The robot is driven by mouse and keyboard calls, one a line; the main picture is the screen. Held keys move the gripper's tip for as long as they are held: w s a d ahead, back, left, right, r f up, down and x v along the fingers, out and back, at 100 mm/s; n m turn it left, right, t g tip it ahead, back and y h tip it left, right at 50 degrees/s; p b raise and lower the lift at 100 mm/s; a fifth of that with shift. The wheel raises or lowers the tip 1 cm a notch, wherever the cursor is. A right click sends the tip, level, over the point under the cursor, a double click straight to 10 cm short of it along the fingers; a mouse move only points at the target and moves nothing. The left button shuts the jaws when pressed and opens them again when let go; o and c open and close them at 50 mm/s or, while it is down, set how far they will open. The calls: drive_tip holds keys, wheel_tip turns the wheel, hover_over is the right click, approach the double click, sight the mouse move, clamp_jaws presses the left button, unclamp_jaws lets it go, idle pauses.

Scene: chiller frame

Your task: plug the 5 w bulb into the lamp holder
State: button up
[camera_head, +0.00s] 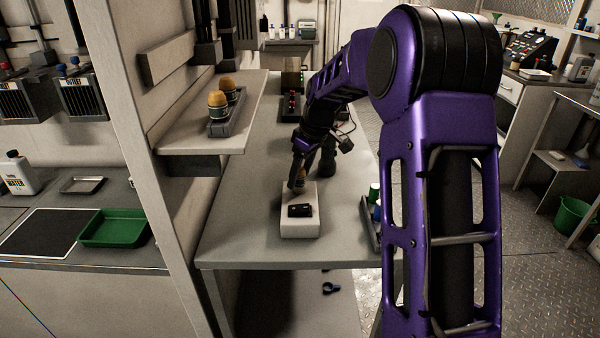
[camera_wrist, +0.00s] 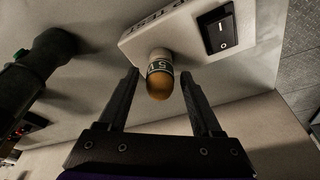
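The bulb (camera_wrist: 159,82) has an amber dome and a dark band with a pale "5" on it. It stands at the white lamp holder (camera_wrist: 150,33), with its base against the holder's top; how deep it sits I cannot tell. The holder has a black rocker switch (camera_wrist: 221,31). In the head view the white holder (camera_head: 300,225) stands on the bench and the bulb (camera_head: 300,176) is partly hidden. My gripper (camera_wrist: 159,74) is open around the bulb, with a gap between each finger and the glass. It also shows in the head view (camera_head: 299,182).
Two more amber bulbs (camera_head: 217,104) stand in a grey rack (camera_head: 226,123) on the raised shelf at left. A dark tray (camera_head: 369,222) with green and blue items lies right of the holder. A dark upright object (camera_wrist: 35,75) is at left in the wrist view. The front bench is clear.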

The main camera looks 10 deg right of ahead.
drive_tip(key=shift+r, duration=0.1)
drive_tip(key=p+v, duration=0.2)
drive_tip(key=v, duration=1.5)
drive_tip(key=shift+s+a+r+p, duration=0.1)
drive_tip(key=shift+r+p, duration=0.05)
drive_tip(key=shift+p, duration=0.15)
